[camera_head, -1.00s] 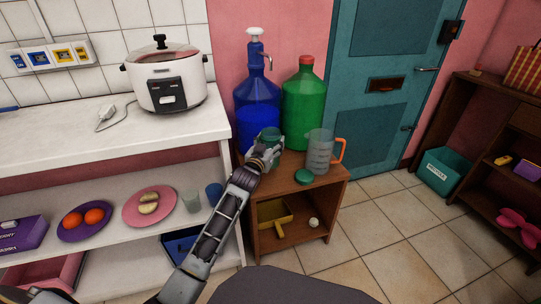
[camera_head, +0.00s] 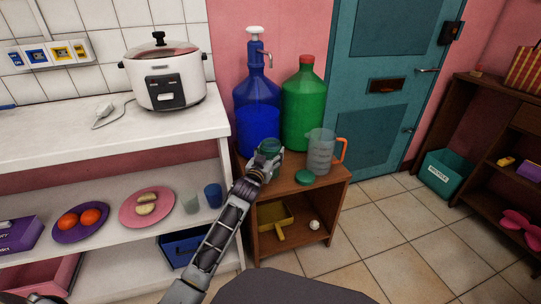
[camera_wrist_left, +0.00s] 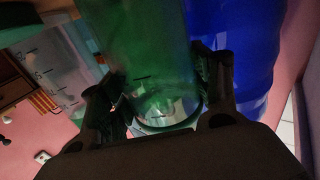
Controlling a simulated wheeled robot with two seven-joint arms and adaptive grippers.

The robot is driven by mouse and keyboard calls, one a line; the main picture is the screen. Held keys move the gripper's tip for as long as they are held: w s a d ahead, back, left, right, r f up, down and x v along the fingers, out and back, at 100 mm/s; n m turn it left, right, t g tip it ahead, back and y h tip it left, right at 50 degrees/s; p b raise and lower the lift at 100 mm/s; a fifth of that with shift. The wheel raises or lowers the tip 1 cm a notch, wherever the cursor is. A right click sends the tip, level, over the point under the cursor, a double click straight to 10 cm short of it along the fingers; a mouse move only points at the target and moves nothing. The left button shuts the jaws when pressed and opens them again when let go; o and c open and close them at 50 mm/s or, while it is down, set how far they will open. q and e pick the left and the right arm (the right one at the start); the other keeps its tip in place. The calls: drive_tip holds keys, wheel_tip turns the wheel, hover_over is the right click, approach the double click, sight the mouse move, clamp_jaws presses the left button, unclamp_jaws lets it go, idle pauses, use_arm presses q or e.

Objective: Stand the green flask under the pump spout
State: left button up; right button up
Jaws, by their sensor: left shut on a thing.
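The blue pump bottle (camera_head: 258,103) stands at the back of the small wooden cabinet, with a white pump head and a spout (camera_head: 267,57) at its top right. The green flask (camera_head: 270,147) is low in front of it, well below the spout. My left gripper (camera_head: 263,163) is shut on the flask, which partly hides behind the fingers. In the left wrist view the see-through flask (camera_wrist_left: 148,60) is between the two fingers (camera_wrist_left: 160,92), close to the blue bottle (camera_wrist_left: 232,60). I cannot tell whether its base touches the cabinet top. My right gripper is not in view.
A clear jug (camera_head: 320,153) with an orange handle and a green lid (camera_head: 305,177) stand right of the flask on the cabinet top (camera_head: 327,178). A big green bottle (camera_head: 304,105) stands behind them. A white counter (camera_head: 150,137) borders the left side.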

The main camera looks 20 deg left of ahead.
use_arm(q)
drive_tip(key=shift+f, duration=0.1)
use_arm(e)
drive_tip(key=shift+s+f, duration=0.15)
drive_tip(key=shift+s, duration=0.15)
use_arm(q)
drive_tip(key=o, duration=1.1)
drive_tip(key=shift+c, duration=0.2)
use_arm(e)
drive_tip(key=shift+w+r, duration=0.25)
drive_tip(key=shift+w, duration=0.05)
use_arm(q)
drive_tip(key=shift+s, duration=0.1)
drive_tip(key=shift+s+a+p, duration=0.15)
drive_tip(key=shift+s+p, duration=0.65)
drive_tip(key=shift+s, duration=1.4)
drive_tip(key=shift+s+a+p, duration=0.1)
drive_tip(key=shift+s+p, duration=0.7)
drive_tip(key=shift+s, duration=1.4)
drive_tip(key=s+p, duration=0.1)
drive_tip(key=s, duration=0.2)
drive_tip(key=shift+a, duration=0.1)
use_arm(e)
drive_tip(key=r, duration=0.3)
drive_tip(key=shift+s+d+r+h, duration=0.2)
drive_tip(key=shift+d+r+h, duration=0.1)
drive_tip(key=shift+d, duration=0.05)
